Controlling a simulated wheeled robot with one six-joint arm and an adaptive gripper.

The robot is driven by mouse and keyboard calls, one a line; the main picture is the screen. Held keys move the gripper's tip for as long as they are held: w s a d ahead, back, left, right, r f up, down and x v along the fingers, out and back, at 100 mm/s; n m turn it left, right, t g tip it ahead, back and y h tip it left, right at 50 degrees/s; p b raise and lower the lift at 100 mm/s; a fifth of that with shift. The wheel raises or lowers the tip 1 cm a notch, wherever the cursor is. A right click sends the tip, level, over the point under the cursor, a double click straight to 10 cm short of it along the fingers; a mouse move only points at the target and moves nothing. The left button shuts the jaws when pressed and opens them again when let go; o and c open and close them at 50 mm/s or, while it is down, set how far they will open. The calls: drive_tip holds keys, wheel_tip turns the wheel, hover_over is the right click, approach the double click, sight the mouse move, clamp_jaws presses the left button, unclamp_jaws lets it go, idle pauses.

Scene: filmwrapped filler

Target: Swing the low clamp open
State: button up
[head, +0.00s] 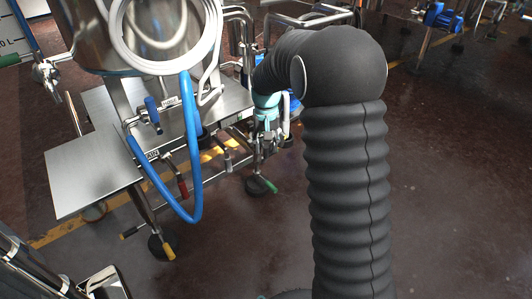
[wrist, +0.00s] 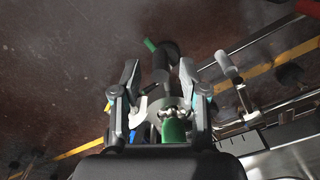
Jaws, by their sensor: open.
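My gripper (wrist: 158,72) is open, with its two grey fingers apart and pointing away from the wrist. Between and below the fingers, a metal clamp-like fitting (wrist: 172,106) shows with a green part (wrist: 174,130) in front of it. I cannot tell for certain that this is the low clamp, nor whether a finger touches it. In the head view, my dark-sleeved arm reaches to the low metal fittings (head: 266,140) beside the steel stand, and the gripper there is mostly hidden.
A steel vessel (head: 120,42) with white and blue hoses (head: 192,150) stands over a metal shelf (head: 92,172) at left. The stand has castors (head: 160,246). A pale-handled lever (wrist: 228,64) rises right of my gripper. Open floor lies at lower right.

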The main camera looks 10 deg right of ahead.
drive_tip(key=shift+f, duration=1.35)
clamp_jaws()
